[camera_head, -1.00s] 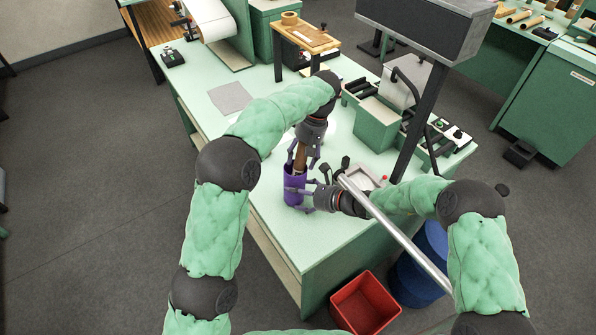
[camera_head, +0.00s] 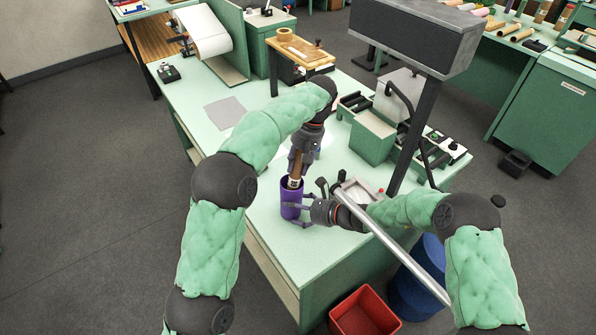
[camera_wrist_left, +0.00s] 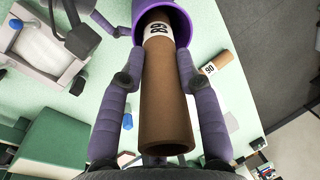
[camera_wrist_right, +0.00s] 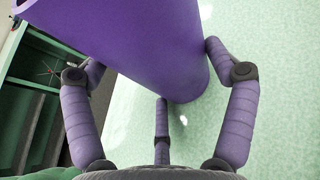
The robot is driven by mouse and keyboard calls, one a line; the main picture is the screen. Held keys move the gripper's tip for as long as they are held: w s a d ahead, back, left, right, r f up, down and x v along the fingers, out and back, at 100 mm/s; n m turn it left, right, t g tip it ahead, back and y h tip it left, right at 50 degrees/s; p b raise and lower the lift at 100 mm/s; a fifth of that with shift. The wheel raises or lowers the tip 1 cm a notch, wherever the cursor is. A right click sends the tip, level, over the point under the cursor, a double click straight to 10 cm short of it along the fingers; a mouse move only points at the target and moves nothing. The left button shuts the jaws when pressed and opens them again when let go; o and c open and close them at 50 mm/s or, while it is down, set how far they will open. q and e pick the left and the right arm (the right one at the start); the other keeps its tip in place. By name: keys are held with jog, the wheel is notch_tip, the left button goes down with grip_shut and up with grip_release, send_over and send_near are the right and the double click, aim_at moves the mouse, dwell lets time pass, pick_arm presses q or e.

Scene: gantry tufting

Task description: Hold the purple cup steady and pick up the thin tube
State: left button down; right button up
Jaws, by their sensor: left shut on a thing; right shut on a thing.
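The purple cup (camera_head: 291,199) stands upright near the table's front edge. My right gripper (camera_head: 287,210) is shut on the cup from the right side; the right wrist view shows its purple fingers around the cup wall (camera_wrist_right: 140,40). A thin brown tube (camera_head: 296,168) with a white label stands in the cup. My left gripper (camera_head: 297,172) is shut on the tube from above; in the left wrist view the tube (camera_wrist_left: 165,90) lies between its fingers, its far end inside the cup rim (camera_wrist_left: 180,18). Another brown tube with a label (camera_wrist_left: 217,72) shows in the left wrist view.
A grey tray with black knobs (camera_head: 350,187) stands just right of the cup. A dark post (camera_head: 415,130) with a large grey box on top rises behind it. A red bin (camera_head: 365,312) and blue drum (camera_head: 418,280) stand at the front.

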aim_at(297, 150)
pick_arm(q)
jog(key=v, duration=0.2)
jog(key=a+v, duration=0.1)
jog(key=v, duration=0.4)
jog(key=shift+s+a+r, duration=0.2)
jog(key=shift+s+a, duration=0.1)
jog(key=shift+a, duration=0.05)
pick_arm(e)
jog(key=shift+s+f, duration=0.1)
jog(key=shift+f, duration=0.1)
jog(key=o, duration=1)
jog(key=shift+r, duration=0.1)
jog(key=shift+d+r, duration=0.15)
jog(key=shift+d, duration=0.1)
jog(key=v, duration=1.1)
jog(key=shift+s, duration=0.25)
